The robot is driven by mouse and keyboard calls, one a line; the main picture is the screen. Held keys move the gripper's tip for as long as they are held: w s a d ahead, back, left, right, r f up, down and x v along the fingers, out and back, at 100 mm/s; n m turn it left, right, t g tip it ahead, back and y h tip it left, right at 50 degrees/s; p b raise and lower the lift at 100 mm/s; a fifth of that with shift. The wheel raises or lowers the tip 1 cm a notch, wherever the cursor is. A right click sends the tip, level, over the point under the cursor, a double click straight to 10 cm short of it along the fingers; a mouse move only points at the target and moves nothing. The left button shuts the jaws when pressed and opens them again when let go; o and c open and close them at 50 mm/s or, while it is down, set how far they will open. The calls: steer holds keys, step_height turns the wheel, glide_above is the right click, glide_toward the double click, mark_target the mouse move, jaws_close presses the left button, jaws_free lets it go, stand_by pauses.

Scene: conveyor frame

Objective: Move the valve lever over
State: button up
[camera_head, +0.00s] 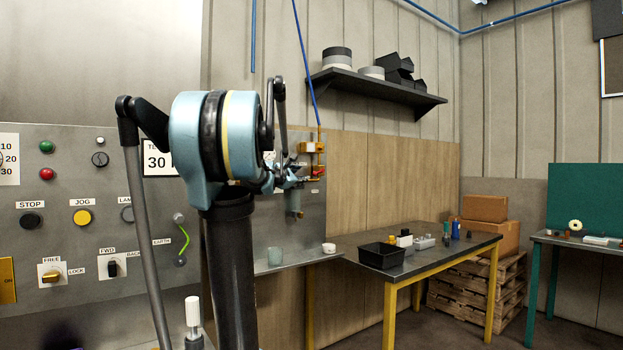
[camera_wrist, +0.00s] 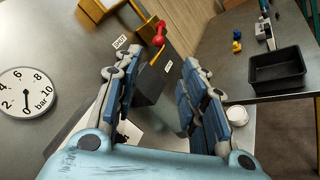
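A red valve lever (camera_wrist: 160,33) shows at the top of the wrist view, beside brass-coloured fittings and a small label (camera_wrist: 119,42) on the grey panel. The lever lies just past the fingertips in the wrist picture; I see no contact. A dark block-like shape shows between the fingers. In the head view my gripper (camera_head: 293,172) is small, near the valve, and partly hidden by my arm.
A pressure gauge (camera_wrist: 27,92) is on the panel at left in the wrist view. A table with a black tray (camera_head: 382,255) stands right. A shelf (camera_head: 378,87) hangs above.

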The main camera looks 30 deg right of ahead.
mark_target(315, 173)
steer(key=x, duration=1.6)
steer(key=shift+w, duration=0.25)
jaws_close()
